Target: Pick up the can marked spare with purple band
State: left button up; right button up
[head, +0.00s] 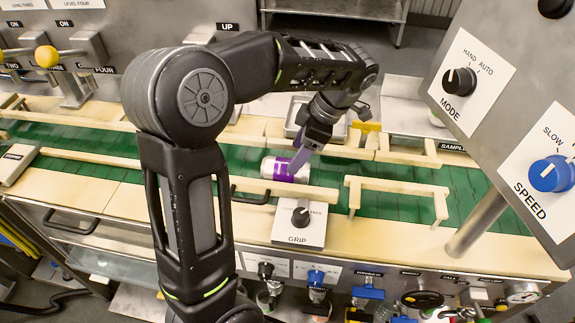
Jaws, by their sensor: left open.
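The can with the purple band (270,168) is white and appears to lie on its side at the front edge of the green conveyor. The purple band wraps its middle, with pale lettering on it; I cannot read the word. My left gripper (301,157) is open and comes down from above right. A finger overlaps the can's upper right side in the picture; whether it touches the can I cannot tell. The other finger is hard to make out. My right gripper is not in view.
The green conveyor (465,190) runs across between wooden rails. A wooden gate-like guide (398,187) stands to the right. A GRIP knob box (299,224) sits in front of the can. A metal tray (296,112) lies behind. A MODE and SPEED panel (500,110) fills the right.

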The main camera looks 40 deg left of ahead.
pick_arm(q)
jog(key=shift+b+x, duration=1.25)
jog(key=shift+x, duration=0.05)
jog(key=shift+d, duration=0.1)
jog(key=shift+f+b, duration=0.45)
jog(key=b+x, duration=0.1)
jog(key=x, duration=0.1)
jog(key=shift+s+f+b, duration=0.1)
jog(key=shift+f+b, duration=0.2)
jog(key=shift+b, duration=0.1)
jog(key=shift+s+a+f+p, duration=0.1)
jog(key=shift+a+f+p, duration=0.35)
jog(key=shift+f+p, duration=0.15)
jog(key=shift+f, duration=0.15)
